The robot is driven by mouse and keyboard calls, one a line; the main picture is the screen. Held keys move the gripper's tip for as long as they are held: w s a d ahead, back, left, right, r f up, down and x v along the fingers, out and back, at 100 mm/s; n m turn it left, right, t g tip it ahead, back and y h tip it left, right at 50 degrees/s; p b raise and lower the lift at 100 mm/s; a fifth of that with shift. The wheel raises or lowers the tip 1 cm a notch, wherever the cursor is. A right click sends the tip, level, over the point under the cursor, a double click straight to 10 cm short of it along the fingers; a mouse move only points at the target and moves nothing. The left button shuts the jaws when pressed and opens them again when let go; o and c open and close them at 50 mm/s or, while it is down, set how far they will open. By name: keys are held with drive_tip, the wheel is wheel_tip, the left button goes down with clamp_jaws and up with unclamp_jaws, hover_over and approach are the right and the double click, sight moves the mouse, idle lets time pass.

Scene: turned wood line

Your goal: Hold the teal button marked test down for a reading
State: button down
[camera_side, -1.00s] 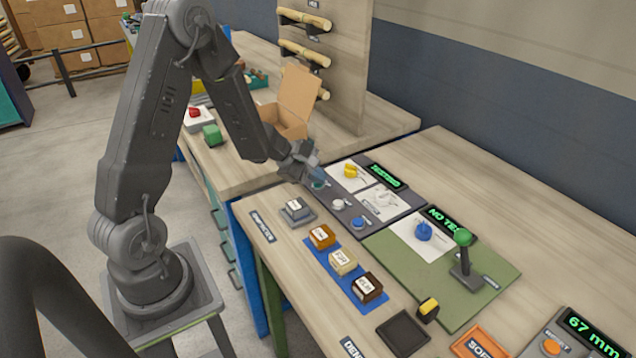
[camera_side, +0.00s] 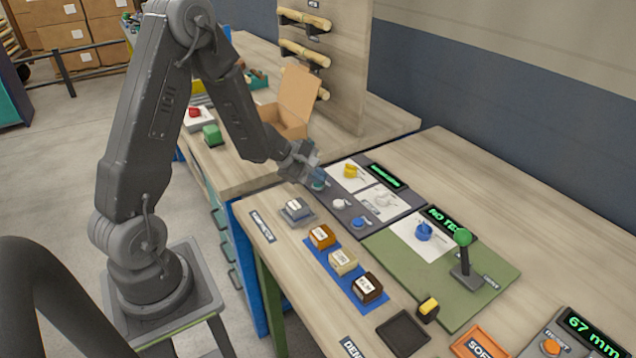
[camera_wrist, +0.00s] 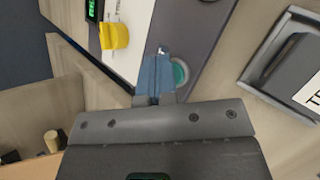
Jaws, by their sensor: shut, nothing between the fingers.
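The teal button (camera_wrist: 180,74) is on the dark grey panel (camera_side: 345,217). In the wrist view its right part shows beside my blue fingers, which hide the rest. In the side view the teal button (camera_side: 318,187) shows just under my fingertips. My gripper (camera_side: 319,178) is shut and empty, pointing down at the button; it also shows in the wrist view (camera_wrist: 161,60). I cannot tell whether the fingertips touch or press the button. A display (camera_side: 386,177) behind the panel shows green text too small to read.
The panel also carries a yellow knob (camera_side: 351,171), a white knob (camera_side: 339,204) and a blue button (camera_side: 359,222). A grey tray with a block (camera_side: 297,209) stands in front. A green lever (camera_side: 463,238) rises to the right. An open cardboard box (camera_side: 290,115) stands behind.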

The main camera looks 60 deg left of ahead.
sight(318, 185)
idle(0.3)
drive_tip(key=shift+r, duration=0.75)
drive_tip(key=shift+r, duration=0.1)
drive_tip(key=shift+r, duration=2.45)
